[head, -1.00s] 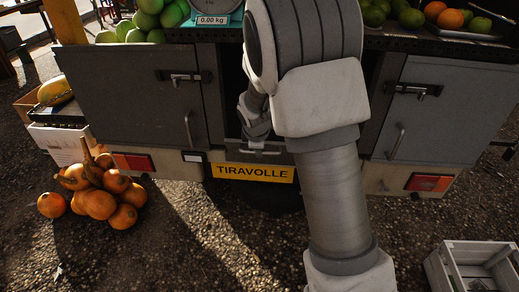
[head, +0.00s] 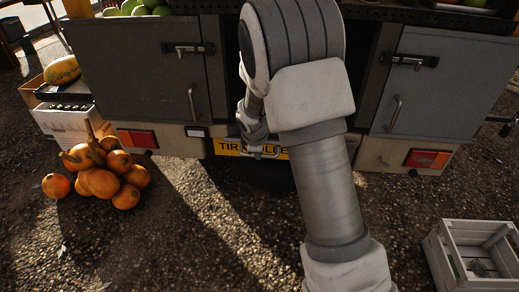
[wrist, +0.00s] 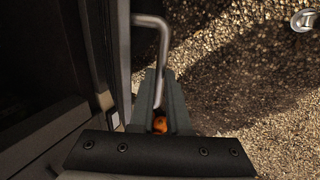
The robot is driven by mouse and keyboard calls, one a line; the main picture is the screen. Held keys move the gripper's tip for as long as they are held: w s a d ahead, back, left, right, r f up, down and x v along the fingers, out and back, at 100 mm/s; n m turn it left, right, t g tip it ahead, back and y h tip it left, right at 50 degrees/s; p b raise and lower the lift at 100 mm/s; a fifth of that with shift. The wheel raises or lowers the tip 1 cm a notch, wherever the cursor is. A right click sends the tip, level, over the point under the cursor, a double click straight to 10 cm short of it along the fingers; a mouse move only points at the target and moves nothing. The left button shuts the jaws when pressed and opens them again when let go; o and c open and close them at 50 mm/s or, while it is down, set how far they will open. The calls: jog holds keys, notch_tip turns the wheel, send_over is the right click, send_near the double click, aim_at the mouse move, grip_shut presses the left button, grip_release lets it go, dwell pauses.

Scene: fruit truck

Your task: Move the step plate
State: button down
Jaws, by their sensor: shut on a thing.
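My gripper (wrist: 160,88) is shut on a bent metal handle (wrist: 163,35), which runs down between the two fingers in the wrist view. In the head view my gripper (head: 256,140) is low at the middle of the truck's rear, in front of the yellow number plate (head: 228,147). My arm hides most of the opening between the grey doors. I cannot clearly make out the step plate itself; a dark surface (wrist: 55,50) lies left of the handle in the wrist view.
Grey doors with latches stand left (head: 140,80) and right (head: 435,85). Orange fruits (head: 100,180) lie piled on the ground at left. A pale crate (head: 440,262) sits at lower right. Gravel between them is clear.

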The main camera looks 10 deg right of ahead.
jog(key=c, duration=1.5)
grip_release()
jog(key=shift+s, duration=0.25)
jog(key=o, duration=0.7)
jog(key=shift+w+f, duration=0.1)
jog(key=shift+w, duration=0.1)
jog(key=shift+c, duration=0.2)
jog(key=p+v, duration=0.5)
jog(key=v, duration=1.2)
jog(key=shift+r, duration=0.25)
jog(key=s+d+r+m+y, duration=0.1)
jog(key=s+r+m, duration=0.35)
jog(key=s, duration=0.35)
jog(key=s+d+r+m+p, duration=0.1)
jog(key=s+r+m, duration=0.35)
jog(key=s, duration=0.45)
jog(key=s+d+r+m+y, duration=0.1)
jog(key=s+r+m, duration=0.3)
jog(key=s+m, duration=0.3)
notch_tip(320, 180, up, 16)
jog(key=s+n+p, duration=0.1)
jog(key=p, duration=1.5)
jog(key=shift+n, duration=0.3)
